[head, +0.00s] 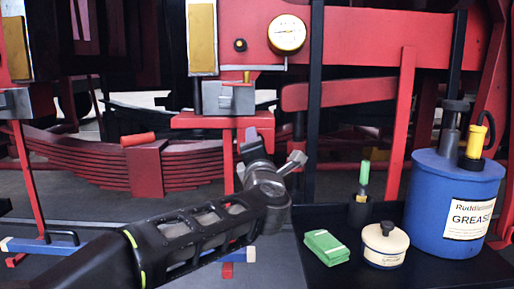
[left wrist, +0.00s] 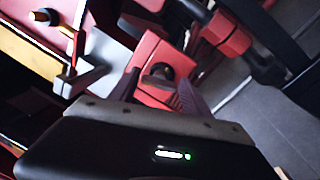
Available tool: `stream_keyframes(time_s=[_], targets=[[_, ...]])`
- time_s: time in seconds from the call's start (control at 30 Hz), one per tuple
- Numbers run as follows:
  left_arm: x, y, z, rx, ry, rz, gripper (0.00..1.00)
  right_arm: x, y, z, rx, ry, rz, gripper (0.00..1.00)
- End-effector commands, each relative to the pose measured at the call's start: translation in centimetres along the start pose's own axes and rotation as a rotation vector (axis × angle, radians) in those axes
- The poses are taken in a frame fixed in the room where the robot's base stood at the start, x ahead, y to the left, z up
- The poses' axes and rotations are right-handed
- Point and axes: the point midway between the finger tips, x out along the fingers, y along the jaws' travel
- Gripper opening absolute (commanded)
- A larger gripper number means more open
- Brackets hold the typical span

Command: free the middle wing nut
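My left gripper (head: 272,147) reaches up from the lower left in the head view, in front of the red frame below a grey block (head: 232,98). Its two fingers are spread apart with a gap between them. In the left wrist view the open fingers (left wrist: 160,88) stand on either side of a small dark fastener (left wrist: 160,76) on a red block (left wrist: 150,58). I cannot tell whether this is the middle wing nut, or whether the fingers touch it. In the head view the gripper hides that spot. My right gripper is not in view.
A black tray (head: 314,275) at the right holds a blue grease tin (head: 428,195), a cream pot (head: 385,248), a green cloth (head: 326,247) and a green-topped tool (head: 364,172). A pressure gauge (head: 287,34) and a red leaf spring (head: 90,160) are behind. A black post (head: 315,100) stands right of the gripper.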

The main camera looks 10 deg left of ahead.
Motion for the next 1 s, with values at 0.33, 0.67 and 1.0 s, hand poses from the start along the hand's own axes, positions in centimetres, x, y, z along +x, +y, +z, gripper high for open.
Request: stream_keyframes(time_s=[0.33, 0.67, 1.0], targets=[[0.0, 0.1, 0.1, 0.000, -0.002, 0.001, 0.68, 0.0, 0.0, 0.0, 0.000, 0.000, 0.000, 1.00], [-2.9, 0.1, 0.1, -0.001, -0.005, 0.001, 0.68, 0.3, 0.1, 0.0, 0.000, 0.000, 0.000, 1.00], [-7.6, 0.1, 0.1, -0.001, -0.002, 0.001, 0.68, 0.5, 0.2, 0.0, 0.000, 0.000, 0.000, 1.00]])
